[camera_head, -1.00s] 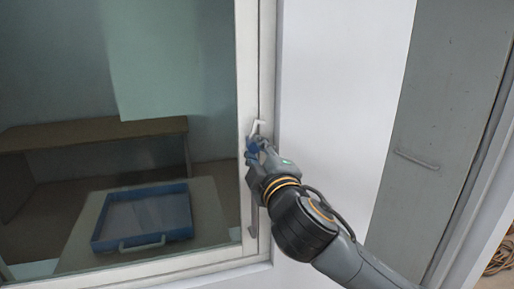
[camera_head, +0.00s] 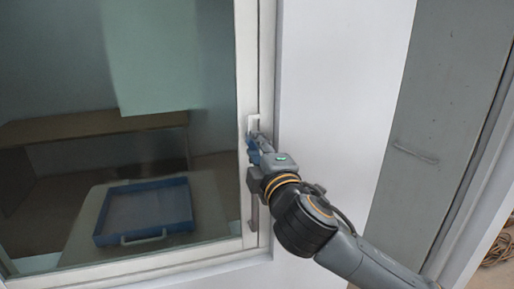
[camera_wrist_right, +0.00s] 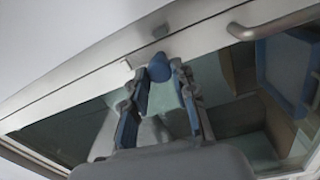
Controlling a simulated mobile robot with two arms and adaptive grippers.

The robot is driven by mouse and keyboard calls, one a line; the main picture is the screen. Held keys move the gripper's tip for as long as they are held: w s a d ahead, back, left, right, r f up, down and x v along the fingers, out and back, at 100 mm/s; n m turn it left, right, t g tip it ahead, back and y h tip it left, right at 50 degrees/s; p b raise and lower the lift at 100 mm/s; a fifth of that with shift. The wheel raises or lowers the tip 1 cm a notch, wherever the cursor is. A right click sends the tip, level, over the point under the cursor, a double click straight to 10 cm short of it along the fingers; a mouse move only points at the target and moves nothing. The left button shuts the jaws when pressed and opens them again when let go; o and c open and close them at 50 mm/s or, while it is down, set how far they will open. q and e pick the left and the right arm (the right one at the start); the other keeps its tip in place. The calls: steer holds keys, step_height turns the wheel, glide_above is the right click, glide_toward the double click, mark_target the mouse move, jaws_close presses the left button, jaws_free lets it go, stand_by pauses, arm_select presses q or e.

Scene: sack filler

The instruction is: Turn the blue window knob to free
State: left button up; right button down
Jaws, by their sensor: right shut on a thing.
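The blue window knob (camera_wrist_right: 158,67) sits on the pale window frame and shows between my fingertips in the right wrist view. My right gripper (camera_wrist_right: 158,72) is shut on it, one finger on each side. In the head view my right gripper (camera_head: 254,143) reaches the frame's right upright from the lower right, and its fingers hide most of the knob. A small white catch (camera_head: 253,123) shows just above the fingertips. My left gripper is not in view.
A grey bar handle (camera_head: 253,186) is on the window frame (camera_head: 248,60) below my gripper, close to it. Behind the glass are a blue tray (camera_head: 143,238) and a brown bench (camera_head: 90,133). A grey door (camera_head: 440,110) stands at right.

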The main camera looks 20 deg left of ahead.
steer(key=c, duration=1.1)
jaws_free()
steer(key=shift+o, duration=0.2)
steer(key=v, duration=1.2)
